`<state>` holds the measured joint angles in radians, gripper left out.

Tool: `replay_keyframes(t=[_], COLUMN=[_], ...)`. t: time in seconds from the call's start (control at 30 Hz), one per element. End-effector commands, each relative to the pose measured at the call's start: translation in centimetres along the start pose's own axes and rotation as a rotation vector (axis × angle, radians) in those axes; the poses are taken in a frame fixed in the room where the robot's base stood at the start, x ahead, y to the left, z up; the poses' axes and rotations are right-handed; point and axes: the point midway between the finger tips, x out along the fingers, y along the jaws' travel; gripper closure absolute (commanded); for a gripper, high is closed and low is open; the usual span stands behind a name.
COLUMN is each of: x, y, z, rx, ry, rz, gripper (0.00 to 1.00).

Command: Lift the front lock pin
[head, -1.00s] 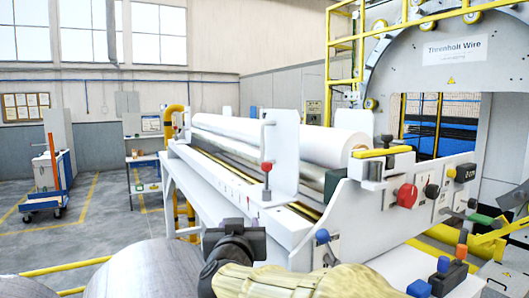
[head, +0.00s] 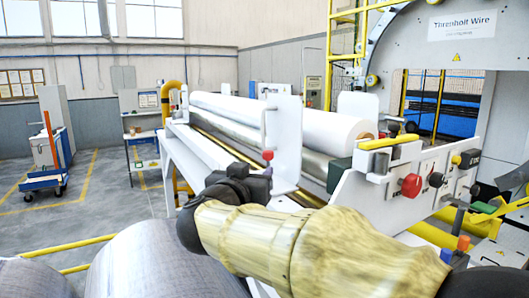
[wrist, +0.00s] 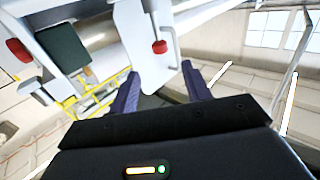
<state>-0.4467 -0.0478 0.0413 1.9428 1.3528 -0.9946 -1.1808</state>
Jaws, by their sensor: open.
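A small red-knobbed pin (head: 268,155), which looks like the front lock pin, stands at the white upright end plate (head: 284,135) of the roll carrier. In the wrist view the red knob (wrist: 160,47) is beside a bent handle on the white plate, beyond my fingertips. My gripper (wrist: 160,72) is open, with its two dark blue fingers apart and nothing between them. In the head view my gripper (head: 258,180) is just below and in front of the red knob, and it hides the pin's lower part. I cannot tell whether the fingers touch anything.
A white film roll (head: 270,118) lies on the carrier behind the plate. A red button (head: 411,184) and other controls are on the machine panel at right. Large grey coils (head: 165,262) are at the front left. Floor at left is open, with a blue cart (head: 45,182).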

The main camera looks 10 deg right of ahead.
Motion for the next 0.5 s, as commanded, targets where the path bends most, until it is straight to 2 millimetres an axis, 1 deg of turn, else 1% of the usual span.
replay_keyframes(t=[0.03, 0.1, 0.5], x=[1.0, 2.3, 9.3], y=[0.0, 0.0, 0.0], z=[-0.2, -0.2, -0.2], rx=[-0.003, -0.002, -0.003], ry=[-0.001, -0.001, -0.002], rz=[0.004, 0.003, 0.002], gripper=[0.52, 0.52, 0.52])
